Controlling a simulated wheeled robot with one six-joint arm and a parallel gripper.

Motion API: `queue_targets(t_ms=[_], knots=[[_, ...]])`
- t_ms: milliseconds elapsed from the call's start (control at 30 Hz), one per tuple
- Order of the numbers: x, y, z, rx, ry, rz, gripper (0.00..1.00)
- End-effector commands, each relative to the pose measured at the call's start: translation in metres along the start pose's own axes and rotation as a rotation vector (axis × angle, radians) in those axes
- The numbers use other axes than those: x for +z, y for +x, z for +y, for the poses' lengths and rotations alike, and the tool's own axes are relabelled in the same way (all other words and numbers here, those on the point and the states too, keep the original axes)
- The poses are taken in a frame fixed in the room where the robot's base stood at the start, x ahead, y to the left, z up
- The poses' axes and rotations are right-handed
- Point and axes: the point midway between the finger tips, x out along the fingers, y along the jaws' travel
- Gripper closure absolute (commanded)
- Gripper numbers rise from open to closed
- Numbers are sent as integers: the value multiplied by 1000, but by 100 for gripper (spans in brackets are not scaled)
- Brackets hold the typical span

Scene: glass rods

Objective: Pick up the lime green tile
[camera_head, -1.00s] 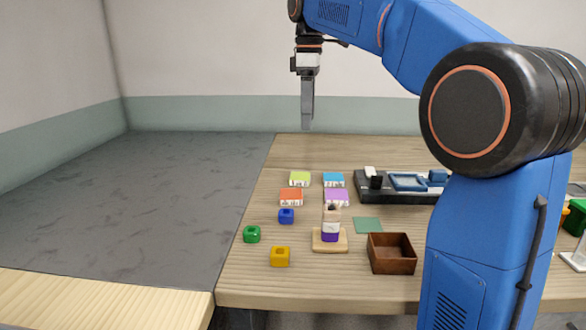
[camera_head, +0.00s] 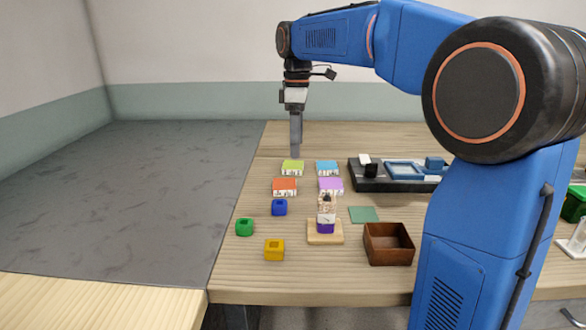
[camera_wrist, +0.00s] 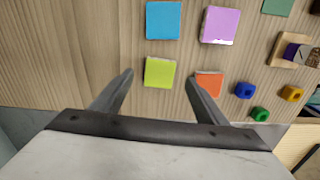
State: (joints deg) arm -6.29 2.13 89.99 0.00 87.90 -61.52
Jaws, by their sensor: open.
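The lime green tile (camera_head: 292,167) lies on the wooden table at the back left of a group of tiles. It also shows in the wrist view (camera_wrist: 160,72), just past the fingertips and roughly between their lines. My gripper (camera_head: 296,156) hangs pointing down, close behind and above the lime green tile in the head view. In the wrist view my gripper (camera_wrist: 158,78) is open, its two fingers spread wide with nothing between them. The exact height above the tile cannot be told.
An orange tile (camera_head: 284,187) lies in front of the lime one, close to one finger in the wrist view. A blue tile (camera_head: 327,168) and a purple tile (camera_head: 331,186) lie to the right. A blue block (camera_head: 279,208), stacked tower (camera_head: 326,216) and brown box (camera_head: 389,246) stand nearer.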

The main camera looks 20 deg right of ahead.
Motion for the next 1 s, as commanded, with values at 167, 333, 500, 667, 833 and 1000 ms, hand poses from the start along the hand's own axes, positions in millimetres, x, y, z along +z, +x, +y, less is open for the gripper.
queue_targets(t_ms=[167, 333, 500, 667, 833, 1000], knots=[[0, 9, 0, -1, 0, -1, 33], [-2, 30, -1, -2, 0, -1, 33], [-2, 50, 0, -1, 0, 0, 33], [-2, 58, 0, 0, 0, 0, 33], [-2, 58, 0, 0, 0, 0, 33], [-2, 57, 0, 0, 0, 0, 69]])
